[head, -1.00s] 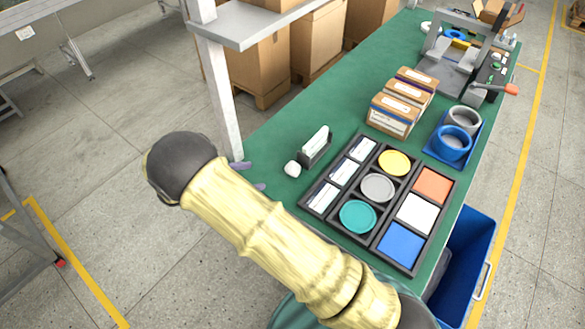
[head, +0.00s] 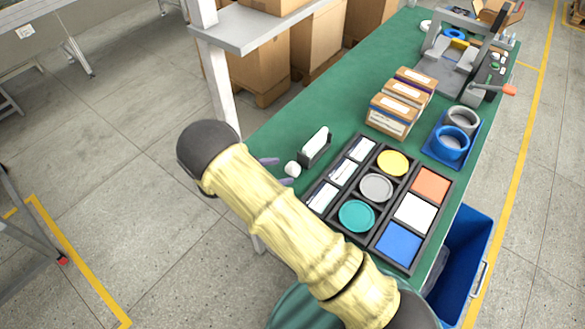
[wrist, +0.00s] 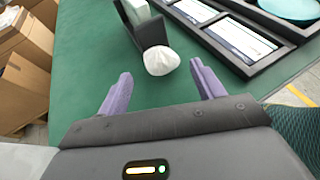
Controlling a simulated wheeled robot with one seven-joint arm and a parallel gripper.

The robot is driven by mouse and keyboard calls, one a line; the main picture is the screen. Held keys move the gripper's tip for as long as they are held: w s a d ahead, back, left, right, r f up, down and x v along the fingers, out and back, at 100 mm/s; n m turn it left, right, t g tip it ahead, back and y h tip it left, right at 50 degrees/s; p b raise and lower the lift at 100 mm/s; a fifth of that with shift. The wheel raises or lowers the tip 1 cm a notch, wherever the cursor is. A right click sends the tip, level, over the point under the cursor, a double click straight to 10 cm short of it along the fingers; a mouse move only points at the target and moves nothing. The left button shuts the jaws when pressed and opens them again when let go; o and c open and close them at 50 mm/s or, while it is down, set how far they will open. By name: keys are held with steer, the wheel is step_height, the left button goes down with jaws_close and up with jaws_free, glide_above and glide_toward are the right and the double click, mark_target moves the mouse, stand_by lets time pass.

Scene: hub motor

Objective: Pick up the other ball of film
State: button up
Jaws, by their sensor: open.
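A small white crumpled ball of film (head: 292,169) lies on the green bench top, beside the dark card holder. In the wrist view the ball (wrist: 161,59) sits just beyond the fingertips, roughly between their lines and nearer the right finger. My gripper (wrist: 158,82) has its two purple fingers wide apart, with nothing between them. In the head view my gripper (head: 277,169) shows only as purple fingertips near the ball, the rest hidden behind my arm. No second ball is visible.
A dark holder with white cards (head: 315,148) touches or nearly touches the ball. A black sorting tray (head: 333,221) lies to the right. Cardboard boxes (head: 397,103) stand farther back. A blue bin (head: 463,262) is beside the bench.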

mark_target(287, 171)
steer(key=shift+p+x, duration=0.55)
steer(key=shift+x, duration=1.6)
steer(key=shift+f, duration=0.1)
steer(key=shift+s, duration=0.1)
steer(key=c, duration=1)
